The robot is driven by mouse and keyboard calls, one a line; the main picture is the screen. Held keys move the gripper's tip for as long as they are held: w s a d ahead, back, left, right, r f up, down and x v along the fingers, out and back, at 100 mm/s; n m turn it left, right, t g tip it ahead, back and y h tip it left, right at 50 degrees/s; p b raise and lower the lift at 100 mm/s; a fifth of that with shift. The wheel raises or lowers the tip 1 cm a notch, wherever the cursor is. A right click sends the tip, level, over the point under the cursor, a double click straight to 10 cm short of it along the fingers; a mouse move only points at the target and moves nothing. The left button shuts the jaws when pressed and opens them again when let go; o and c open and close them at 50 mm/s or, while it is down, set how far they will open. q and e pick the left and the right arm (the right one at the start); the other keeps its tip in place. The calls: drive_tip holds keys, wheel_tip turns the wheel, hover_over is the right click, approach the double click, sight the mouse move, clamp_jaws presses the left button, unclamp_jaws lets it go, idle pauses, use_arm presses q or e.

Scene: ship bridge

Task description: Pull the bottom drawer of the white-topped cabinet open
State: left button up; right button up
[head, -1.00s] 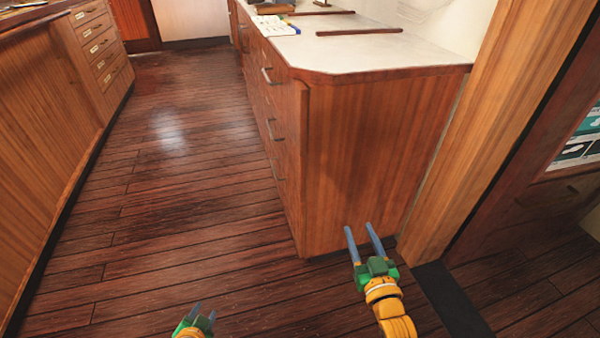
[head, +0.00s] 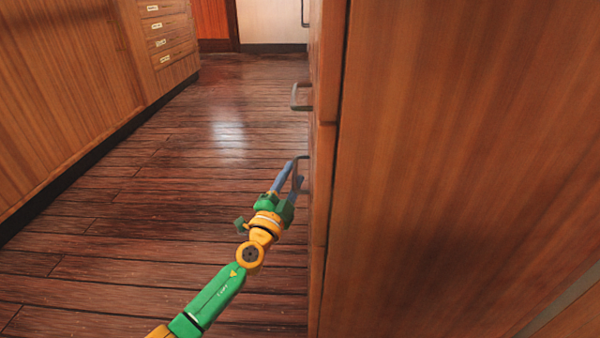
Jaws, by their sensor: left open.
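The wooden cabinet (head: 450,150) fills the right side of the head view, with its plain side panel facing me. Its white top is out of view. Its drawer front is seen nearly edge-on, with grey bar handles along its left edge. The lowest visible handle (head: 303,158) is at my left gripper (head: 294,169). The left gripper is open, its two blue fingers at that handle, one on either side as far as I can see. Whether they touch it I cannot tell. The drawer fronts look closed. My right gripper is out of view.
Another handle (head: 300,97) sticks out higher up the cabinet front. A wooden counter (head: 70,90) with labelled drawers (head: 165,35) runs along the left. The plank floor (head: 200,150) between them is clear.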

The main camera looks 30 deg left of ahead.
use_arm(q)
drive_tip(key=shift+x, duration=1.25)
drive_tip(key=shift+f, duration=0.1)
drive_tip(key=shift+c, duration=0.2)
clamp_jaws()
